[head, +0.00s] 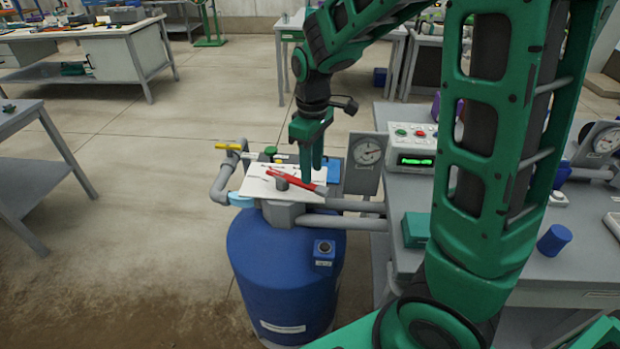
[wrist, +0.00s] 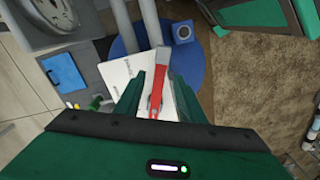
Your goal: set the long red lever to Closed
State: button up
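The long red lever (head: 303,182) lies over a white plate (head: 254,187) with dark printed marks too small to read. A grey hub (head: 281,183) is beside its left part, and its right end reaches the plate's right side. My gripper (head: 312,178) points down over the right part of the lever. In the wrist view, the lever (wrist: 158,88) runs between the two fingers of my gripper (wrist: 157,82), with a narrow gap on each side. The gripper is open. I cannot tell how deep the fingertips reach beside the lever.
A yellow handle (head: 228,147) and a green knob (head: 270,151) are behind the plate. A blue drum (head: 285,270) stands below. A round gauge (head: 367,152) on a grey panel and a control box (head: 412,146) are close on the right. Open floor lies to the left.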

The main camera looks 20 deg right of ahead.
aim_at(312, 185)
jog(key=shift+f, duration=2.1)
grip_shut()
